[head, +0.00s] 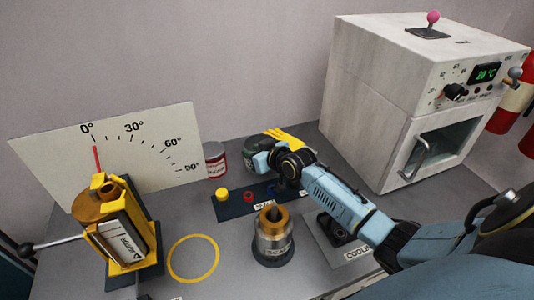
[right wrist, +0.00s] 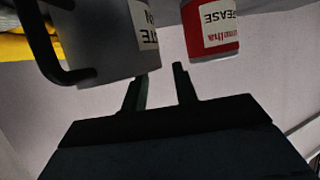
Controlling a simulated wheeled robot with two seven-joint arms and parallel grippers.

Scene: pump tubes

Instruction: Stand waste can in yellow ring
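The waste can (head: 252,149) stands at the back of the bench, partly hidden by my right arm. In the right wrist view the waste can (right wrist: 110,42) appears upside down, grey with a black handle and a white label. My right gripper (right wrist: 161,82) is open and empty, its two fingers apart and pointing towards the gap between the waste can and a red can. In the head view its fingertips cannot be made out behind the wrist. The yellow ring (head: 170,266) lies flat and empty on the bench, front left of the waste can. My left gripper is not in view.
A dark button board (head: 232,206), a metal cup (head: 272,240) and a yellow pump stand (head: 130,262) flank the ring. A large oven (head: 400,110) blocks the right.

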